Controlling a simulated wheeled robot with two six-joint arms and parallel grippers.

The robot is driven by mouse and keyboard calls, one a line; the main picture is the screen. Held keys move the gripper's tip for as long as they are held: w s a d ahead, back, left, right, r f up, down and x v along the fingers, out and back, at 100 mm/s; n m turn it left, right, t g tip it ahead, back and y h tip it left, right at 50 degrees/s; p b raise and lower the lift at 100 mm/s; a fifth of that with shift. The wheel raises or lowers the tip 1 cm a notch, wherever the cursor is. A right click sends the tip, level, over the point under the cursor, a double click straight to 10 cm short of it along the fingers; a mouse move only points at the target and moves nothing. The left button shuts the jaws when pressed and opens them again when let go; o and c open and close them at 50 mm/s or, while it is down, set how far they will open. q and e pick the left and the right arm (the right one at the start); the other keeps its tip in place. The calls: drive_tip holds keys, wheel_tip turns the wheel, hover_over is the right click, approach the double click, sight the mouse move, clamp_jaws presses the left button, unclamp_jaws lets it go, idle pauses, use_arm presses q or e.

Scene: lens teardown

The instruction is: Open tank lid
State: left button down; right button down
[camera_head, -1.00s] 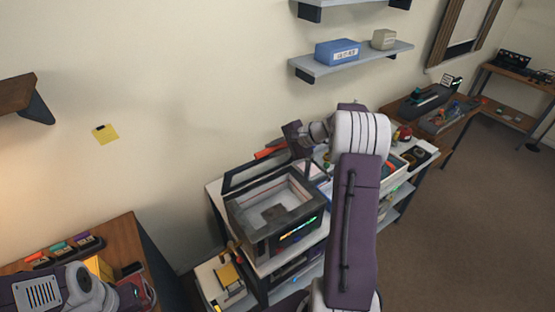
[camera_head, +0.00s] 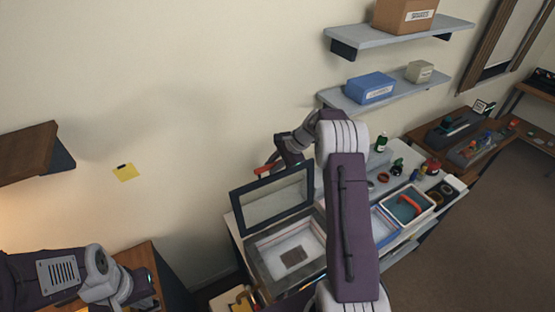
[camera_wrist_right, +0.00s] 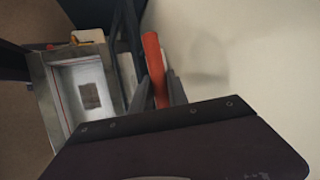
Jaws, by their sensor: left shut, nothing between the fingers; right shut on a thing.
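The tank (camera_head: 257,268) is a grey open-topped box with a pale inside and a dark square on its floor; it also shows in the right wrist view (camera_wrist_right: 43,100). Its lid (camera_head: 245,221), a dark frame with a clear pane, stands raised at the tank's back edge. My right gripper (camera_head: 275,167) is shut on the red-orange lid handle (camera_head: 263,170) at the lid's top. The handle shows between the fingers in the right wrist view (camera_wrist_right: 153,60). My left gripper (camera_head: 146,284) is low at the left, away from the tank; its fingertips are unclear.
A white bin (camera_head: 428,203) with a red item and several small bottles stand right of the tank. Wall shelves hold a blue box (camera_head: 371,88) and a cardboard box (camera_head: 404,15). A wooden shelf (camera_head: 28,152) juts in at left. My right arm hides part of the bench.

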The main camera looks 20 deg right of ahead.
drive_tip(key=shift+a+f, duration=0.1)
drive_tip(key=shift+f, duration=0.3)
drive_tip(key=shift+s, duration=0.15)
drive_tip(key=c, duration=1.3)
unclamp_jaws()
drive_tip(key=b+v, duration=0.2)
drive_tip(key=v, duration=0.1)
drive_tip(key=b+v, duration=0.1)
drive_tip(key=shift+d+r, duration=0.25)
drive_tip(key=shift+d, duration=0.05)
drive_tip(key=v, duration=0.2)
drive_tip(key=b+v, duration=0.1)
drive_tip(key=v, duration=0.2)
drive_tip(key=shift+a+r, duration=0.2)
drive_tip(key=shift+a, duration=0.05)
drive_tip(key=shift+w, duration=0.35)
